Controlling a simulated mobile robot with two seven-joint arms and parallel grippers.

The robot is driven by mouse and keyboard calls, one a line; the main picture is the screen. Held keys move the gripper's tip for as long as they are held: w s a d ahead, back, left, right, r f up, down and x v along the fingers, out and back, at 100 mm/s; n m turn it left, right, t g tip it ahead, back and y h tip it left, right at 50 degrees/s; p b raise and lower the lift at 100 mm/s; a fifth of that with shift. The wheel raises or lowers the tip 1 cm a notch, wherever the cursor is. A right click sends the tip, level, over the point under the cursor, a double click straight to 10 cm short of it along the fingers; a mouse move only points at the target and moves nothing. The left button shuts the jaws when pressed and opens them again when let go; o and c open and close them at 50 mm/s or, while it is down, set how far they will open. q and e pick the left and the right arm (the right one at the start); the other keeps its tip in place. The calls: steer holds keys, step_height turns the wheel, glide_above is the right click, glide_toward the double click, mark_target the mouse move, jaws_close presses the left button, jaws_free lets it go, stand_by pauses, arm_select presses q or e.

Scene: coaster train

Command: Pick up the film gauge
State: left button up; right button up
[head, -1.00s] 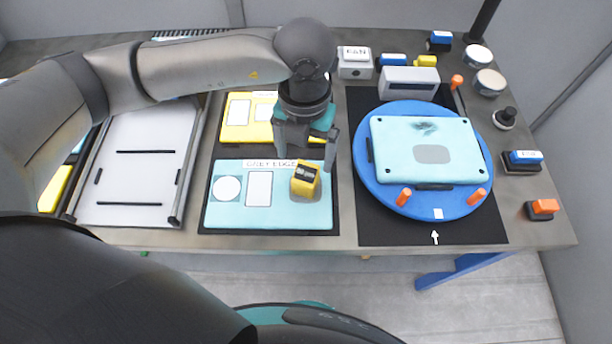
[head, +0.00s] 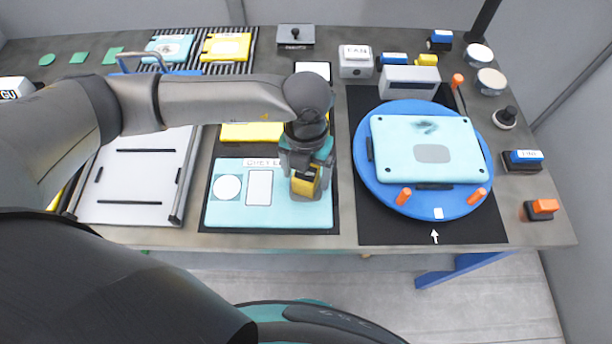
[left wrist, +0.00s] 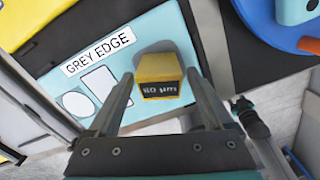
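The film gauge (head: 305,184) is a small yellow block with a black display face. It sits on the light blue GREY EDGE panel (head: 225,211), at that panel's right side. It also shows in the left wrist view (left wrist: 157,68), upright between the fingertips. My left gripper (head: 307,178) is lowered over the gauge from above. Its fingers in the left wrist view (left wrist: 160,77) are spread wide, one on each side of the gauge, with a visible gap on both sides. My right gripper is not in view.
A blue turntable (head: 364,185) with a light blue plate and orange pegs stands to the right on a black mat. A grey tray (head: 137,180) lies to the left. A yellow panel (head: 240,131) lies behind the GREY EDGE panel. The table's front edge is close.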

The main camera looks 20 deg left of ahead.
arm_select(q)
jaws_close()
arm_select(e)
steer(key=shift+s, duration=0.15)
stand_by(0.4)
arm_select(q)
steer(key=shift+r, duration=0.1)
